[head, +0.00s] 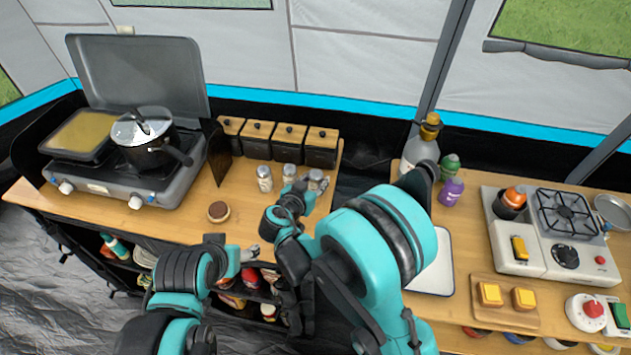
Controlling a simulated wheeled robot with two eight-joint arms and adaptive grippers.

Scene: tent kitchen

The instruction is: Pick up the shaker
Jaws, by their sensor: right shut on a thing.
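Three small shakers with grey metal tops stand in a row on the left wooden counter: a left one (264,179), a middle one (289,173) and a right one (316,179). My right gripper (311,188) is at the right shaker and shut on it; the fingers and my arm hide its lower part. I cannot tell whether this shaker touches the counter. My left gripper (251,254) hangs in front of the counter's front edge, apart from the shakers. Its fingers are too small to tell open from shut.
Several wooden-lidded canisters (289,144) stand behind the shakers. A round brown-topped jar (218,211) is in front. A stove (130,180) with a pot (146,138) is at left. Bottles (451,191) and a white tray (436,262) are on the right counter.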

